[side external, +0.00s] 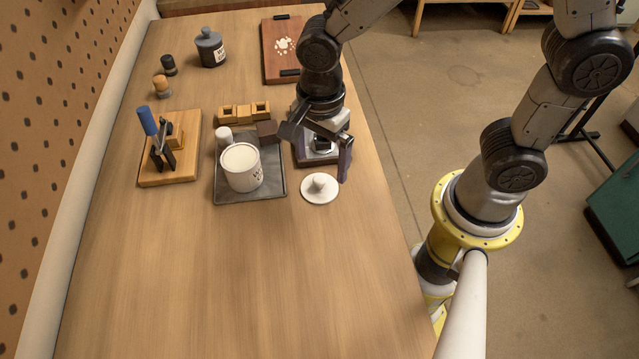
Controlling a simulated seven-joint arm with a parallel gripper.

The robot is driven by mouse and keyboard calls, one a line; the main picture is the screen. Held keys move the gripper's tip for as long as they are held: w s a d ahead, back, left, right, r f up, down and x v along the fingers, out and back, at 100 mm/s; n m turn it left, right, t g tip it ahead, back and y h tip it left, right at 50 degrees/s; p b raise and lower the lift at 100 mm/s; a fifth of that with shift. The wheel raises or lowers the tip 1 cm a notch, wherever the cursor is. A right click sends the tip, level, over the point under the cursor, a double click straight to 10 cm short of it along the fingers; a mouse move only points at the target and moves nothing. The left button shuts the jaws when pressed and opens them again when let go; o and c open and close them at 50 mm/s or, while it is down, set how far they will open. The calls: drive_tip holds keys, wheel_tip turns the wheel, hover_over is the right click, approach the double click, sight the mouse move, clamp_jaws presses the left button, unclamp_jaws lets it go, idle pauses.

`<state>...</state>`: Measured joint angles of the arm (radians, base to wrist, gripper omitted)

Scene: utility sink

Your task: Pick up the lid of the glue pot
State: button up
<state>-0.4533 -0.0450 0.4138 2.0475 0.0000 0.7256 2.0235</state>
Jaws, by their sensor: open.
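The lid (320,188) is a white disc with a knob on top. It lies flat on the bare table, to the right of the dark tray (250,194). The glue pot (242,167) is a white cylinder with dark marks on its side, standing on the tray with its top uncovered. My gripper (318,165) is open and empty, pointing down just behind and above the lid. Whether any finger touches the lid cannot be told.
A small white jar (225,137) and a brown block (268,131) stand by the pot. A wooden stand with a blue-handled tool (148,120) is at left. A dark jar (210,48) and a wooden board (278,62) are at the back. The front table is clear.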

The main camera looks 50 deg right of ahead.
sight(319, 178)
drive_tip(key=shift+a+f, duration=0.15)
drive_tip(key=shift+f, duration=2.6)
drive_tip(key=c, duration=1)
drive_tip(key=shift+r, duration=0.2)
